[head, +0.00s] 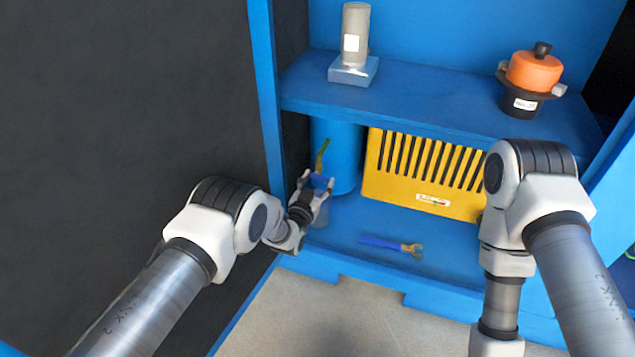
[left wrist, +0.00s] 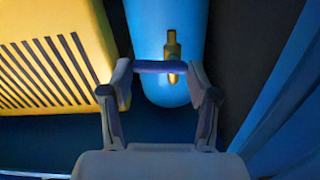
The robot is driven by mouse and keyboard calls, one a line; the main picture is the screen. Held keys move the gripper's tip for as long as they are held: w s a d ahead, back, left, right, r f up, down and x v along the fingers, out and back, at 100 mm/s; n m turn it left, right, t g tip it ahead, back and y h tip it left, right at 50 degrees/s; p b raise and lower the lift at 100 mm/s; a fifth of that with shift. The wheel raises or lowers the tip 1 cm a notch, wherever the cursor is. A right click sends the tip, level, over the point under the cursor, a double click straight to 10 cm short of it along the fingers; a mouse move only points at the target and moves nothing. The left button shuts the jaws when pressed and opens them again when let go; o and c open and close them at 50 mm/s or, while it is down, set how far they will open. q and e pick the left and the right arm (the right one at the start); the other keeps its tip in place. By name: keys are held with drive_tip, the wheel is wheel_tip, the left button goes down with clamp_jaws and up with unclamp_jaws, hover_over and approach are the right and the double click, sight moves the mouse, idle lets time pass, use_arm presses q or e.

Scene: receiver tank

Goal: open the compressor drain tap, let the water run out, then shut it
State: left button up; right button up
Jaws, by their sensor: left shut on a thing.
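The blue receiver tank (head: 345,150) stands at the back left of the lower compartment; its rounded end also shows in the left wrist view (left wrist: 150,35). A brass drain tap (left wrist: 172,46) sits on it, with a blue handle bar (left wrist: 158,67) lying crosswise. My left gripper (head: 318,182) is at the tap, its fingertips shut on the two ends of the blue handle. A pale see-through container (head: 321,217) stands below the gripper, partly hidden by it. No running water can be made out. My right arm shows at right, but its gripper is out of frame.
A yellow slatted box (head: 425,172) stands right of the tank. A blue-handled spanner (head: 390,244) lies on the lower shelf. A grey cylinder on a base (head: 354,45) and an orange-and-black pot (head: 533,80) stand on the shelf above. A dark side wall is close at left.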

use_arm(q)
drive_tip(key=m, duration=0.2)
drive_tip(key=m+b, duration=0.1)
drive_tip(key=m, duration=0.1)
drive_tip(key=shift+f, duration=0.25)
drive_tip(key=o, duration=1.2)
drive_tip(key=shift+c, duration=0.2)
drive_tip(key=v, duration=1.2)
